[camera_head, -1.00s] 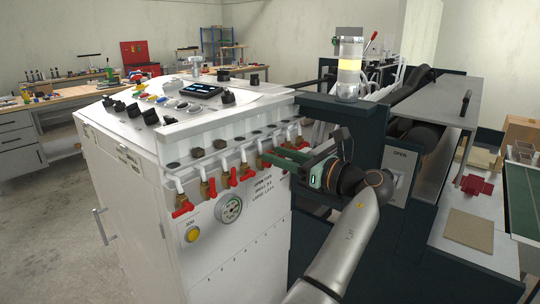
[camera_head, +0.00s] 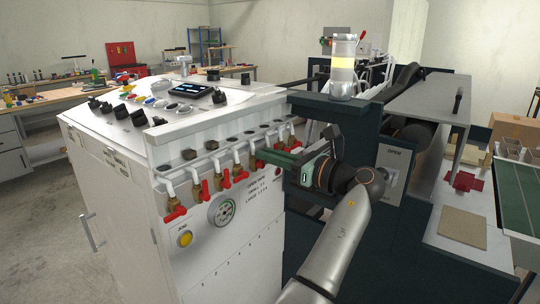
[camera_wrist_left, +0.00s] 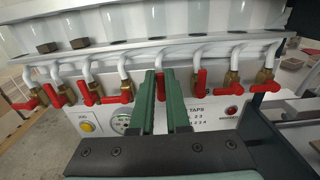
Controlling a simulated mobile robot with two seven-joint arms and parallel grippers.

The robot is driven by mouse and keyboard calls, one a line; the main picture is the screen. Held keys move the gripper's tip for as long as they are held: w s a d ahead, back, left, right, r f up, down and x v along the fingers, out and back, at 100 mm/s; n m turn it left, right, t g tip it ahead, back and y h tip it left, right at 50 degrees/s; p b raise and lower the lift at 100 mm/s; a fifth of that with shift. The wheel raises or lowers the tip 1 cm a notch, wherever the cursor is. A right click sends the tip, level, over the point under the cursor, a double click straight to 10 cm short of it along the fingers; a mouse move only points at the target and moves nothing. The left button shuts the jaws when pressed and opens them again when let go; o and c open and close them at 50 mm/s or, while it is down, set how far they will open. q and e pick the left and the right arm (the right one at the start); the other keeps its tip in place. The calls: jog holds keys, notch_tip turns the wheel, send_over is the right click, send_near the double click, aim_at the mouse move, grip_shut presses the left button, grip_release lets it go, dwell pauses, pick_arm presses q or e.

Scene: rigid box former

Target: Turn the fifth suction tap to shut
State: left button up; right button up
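A row of suction taps with brass bodies and red handles runs along the front of the white machine cabinet. My left gripper (camera_head: 254,151) reaches in front of this row. In the left wrist view, the two green fingers (camera_wrist_left: 161,90) stand a narrow gap apart. The fifth tap's red handle (camera_wrist_left: 161,86) stands upright in line with that gap. I cannot tell whether the fingers touch it. The fourth tap's handle (camera_wrist_left: 118,98) lies crosswise to its left; the sixth tap's handle (camera_wrist_left: 201,82) stands upright to its right. My right gripper is not in view.
A pressure gauge (camera_head: 222,210) and a yellow button (camera_head: 185,239) sit below the taps. A red knob (camera_wrist_left: 232,111) is on the panel right of the fingers. A dark machine frame (camera_head: 310,225) stands close to the right. Grey floor (camera_head: 45,240) is free at the left.

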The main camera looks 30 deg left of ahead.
pick_arm(q)
grip_shut()
